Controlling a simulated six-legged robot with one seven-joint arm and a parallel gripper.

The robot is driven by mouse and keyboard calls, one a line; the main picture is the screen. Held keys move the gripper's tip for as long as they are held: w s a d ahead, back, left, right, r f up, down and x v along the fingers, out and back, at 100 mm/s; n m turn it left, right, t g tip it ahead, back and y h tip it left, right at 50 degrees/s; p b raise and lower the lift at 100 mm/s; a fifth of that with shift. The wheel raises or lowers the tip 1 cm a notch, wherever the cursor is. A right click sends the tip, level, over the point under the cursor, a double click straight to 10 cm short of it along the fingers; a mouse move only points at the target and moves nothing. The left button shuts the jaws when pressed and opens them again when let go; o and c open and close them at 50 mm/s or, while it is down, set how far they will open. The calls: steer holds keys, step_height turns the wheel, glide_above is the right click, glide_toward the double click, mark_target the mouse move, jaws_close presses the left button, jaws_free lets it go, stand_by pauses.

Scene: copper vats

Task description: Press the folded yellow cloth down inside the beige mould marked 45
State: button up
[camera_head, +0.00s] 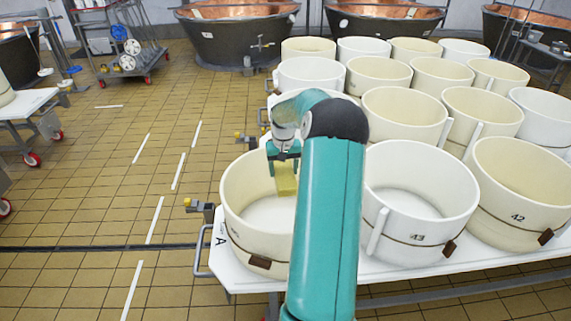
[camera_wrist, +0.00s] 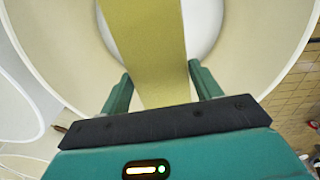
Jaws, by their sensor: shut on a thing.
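The folded yellow cloth (camera_head: 286,183) hangs from my gripper (camera_head: 284,160) at the front-left beige mould (camera_head: 240,220). My gripper is shut on the cloth, above the mould's opening, and the cloth's lower part is inside the rim. I cannot tell if it touches the wall or floor. No number shows on this mould; my arm covers its right side. In the wrist view, the cloth (camera_wrist: 148,45) runs as a wide band between my gripper's fingers (camera_wrist: 162,85), and the mould's pale wall (camera_wrist: 245,45) curves around it.
The mould marked 43 (camera_head: 420,180) stands to the right, with the mould marked 42 (camera_head: 525,180) beyond it. Several more moulds fill the white table (camera_head: 235,275) behind. Copper vats (camera_head: 240,38) line the back. The tiled floor (camera_head: 90,200) on the left is mostly clear.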

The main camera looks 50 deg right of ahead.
steer(key=shift+w+f, duration=0.1)
steer(key=shift+f, duration=0.85)
steer(key=shift+d+f, duration=0.1)
steer(key=shift+f, duration=13.15)
steer(key=shift+f, duration=1.05)
steer(key=o, duration=1.2)
step_height(320, 180, up, 14)
steer(key=shift+f, duration=0.1)
